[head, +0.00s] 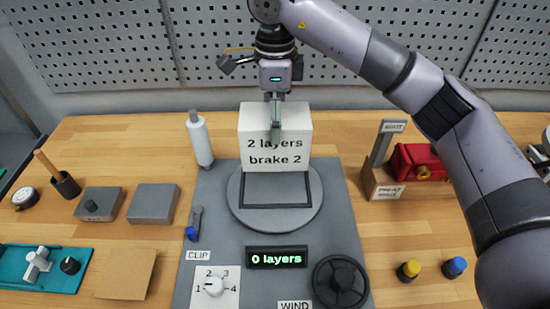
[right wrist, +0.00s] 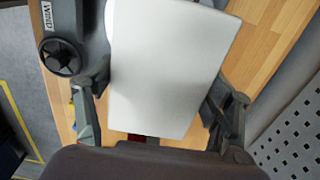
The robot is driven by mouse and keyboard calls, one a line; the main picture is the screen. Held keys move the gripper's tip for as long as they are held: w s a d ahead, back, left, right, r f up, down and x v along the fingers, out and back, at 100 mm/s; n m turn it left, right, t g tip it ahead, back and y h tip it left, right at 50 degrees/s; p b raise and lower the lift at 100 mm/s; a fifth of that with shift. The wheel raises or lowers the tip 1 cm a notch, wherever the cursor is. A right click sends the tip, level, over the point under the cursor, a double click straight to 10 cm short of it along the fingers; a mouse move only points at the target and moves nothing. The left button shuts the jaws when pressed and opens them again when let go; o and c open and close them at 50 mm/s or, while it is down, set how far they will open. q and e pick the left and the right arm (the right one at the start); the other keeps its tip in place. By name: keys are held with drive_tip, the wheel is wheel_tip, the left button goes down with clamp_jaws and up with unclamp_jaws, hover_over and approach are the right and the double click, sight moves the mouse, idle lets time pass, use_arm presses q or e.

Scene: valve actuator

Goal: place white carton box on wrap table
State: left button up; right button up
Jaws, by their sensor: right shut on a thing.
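The white carton box (head: 275,152) carries the words "2 layers brake 2" on its front. It is upright at the back of the round wrap table (head: 311,222), a grey turntable with a dark square outline. My right gripper (head: 276,125) reaches down over the box from above and is shut on it. In the right wrist view the white box (right wrist: 165,70) fills the middle between the two fingers (right wrist: 155,112). The box hides part of the turntable; I cannot tell whether its bottom touches it. My left gripper is not in view.
A white film roll (head: 200,140) stands left of the box. A display reading "0 layers" (head: 277,257), a dial (head: 215,287) and a black wind handwheel (head: 340,282) are in front. The turntable's front is clear.

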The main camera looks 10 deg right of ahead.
sight(275, 158)
wheel_tip(275, 158, down, 11)
drive_tip(key=p, duration=0.2)
drive_tip(key=shift+r+p, duration=0.1)
drive_tip(key=shift+p, duration=0.3)
drive_tip(key=shift+f, duration=0.2)
drive_tip(key=shift+f, duration=0.1)
drive_tip(key=shift+f+b, duration=0.15)
drive_tip(key=shift+b, duration=0.2)
drive_tip(key=o, duration=2)
drive_tip(key=shift+c, duration=0.2)
